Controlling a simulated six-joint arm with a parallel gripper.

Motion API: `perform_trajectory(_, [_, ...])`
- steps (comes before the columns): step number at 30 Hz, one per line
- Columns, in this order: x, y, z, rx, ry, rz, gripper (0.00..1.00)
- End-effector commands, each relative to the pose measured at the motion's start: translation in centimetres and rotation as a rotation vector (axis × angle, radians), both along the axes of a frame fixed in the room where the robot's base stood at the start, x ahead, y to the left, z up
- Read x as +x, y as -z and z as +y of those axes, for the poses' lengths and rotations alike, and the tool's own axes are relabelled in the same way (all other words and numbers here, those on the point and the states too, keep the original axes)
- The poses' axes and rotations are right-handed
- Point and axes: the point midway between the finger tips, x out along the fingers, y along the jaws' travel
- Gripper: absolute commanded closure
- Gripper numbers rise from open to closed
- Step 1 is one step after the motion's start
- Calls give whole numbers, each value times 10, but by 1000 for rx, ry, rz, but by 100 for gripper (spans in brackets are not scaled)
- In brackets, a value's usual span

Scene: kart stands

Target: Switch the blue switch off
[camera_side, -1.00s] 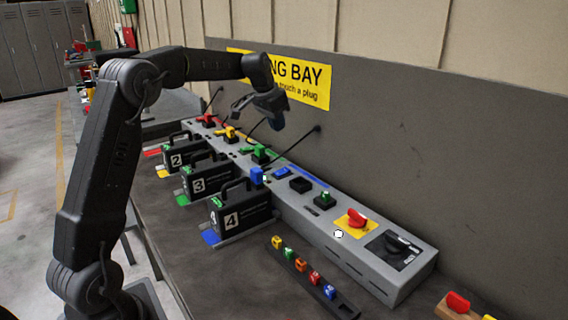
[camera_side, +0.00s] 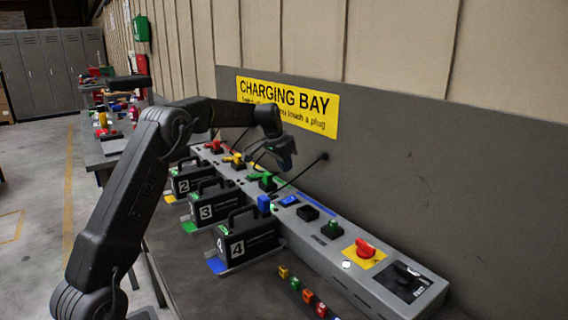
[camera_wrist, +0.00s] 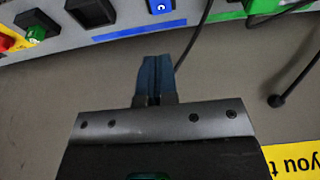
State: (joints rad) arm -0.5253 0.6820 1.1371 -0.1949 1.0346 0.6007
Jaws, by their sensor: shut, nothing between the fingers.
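The blue switch (camera_side: 290,200) is a small blue rocker set in the grey charging strip, between a blue plug and a black block. In the wrist view the blue switch (camera_wrist: 160,5) shows only in part at the top edge, with a white ring mark on it. I cannot tell its tilt for certain. My gripper (camera_side: 287,163) is above and behind the strip, near the wall. In the wrist view its dark blue fingers (camera_wrist: 155,70) are together and empty, pointing towards the strip and apart from the switch.
Along the grey strip (camera_side: 400,310) are a green switch (camera_side: 332,228), a red knob (camera_side: 365,248) and a black dial panel (camera_side: 405,282). A blue plug (camera_side: 264,203) and a green plug (camera_side: 265,180) stand to the left. Numbered black battery cases (camera_side: 248,240) stand in front.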

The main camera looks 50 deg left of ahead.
Motion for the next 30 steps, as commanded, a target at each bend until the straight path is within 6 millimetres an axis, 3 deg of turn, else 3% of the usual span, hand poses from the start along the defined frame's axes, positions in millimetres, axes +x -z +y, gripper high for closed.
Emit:
perform_trajectory(6, [15, 46, 0, -2, 1, 4, 100])
perform_trajectory(15, [24, 88, -1, -1, -1, 1, 100])
perform_trajectory(30, [25, 97, 0, 0, 0, 0, 100])
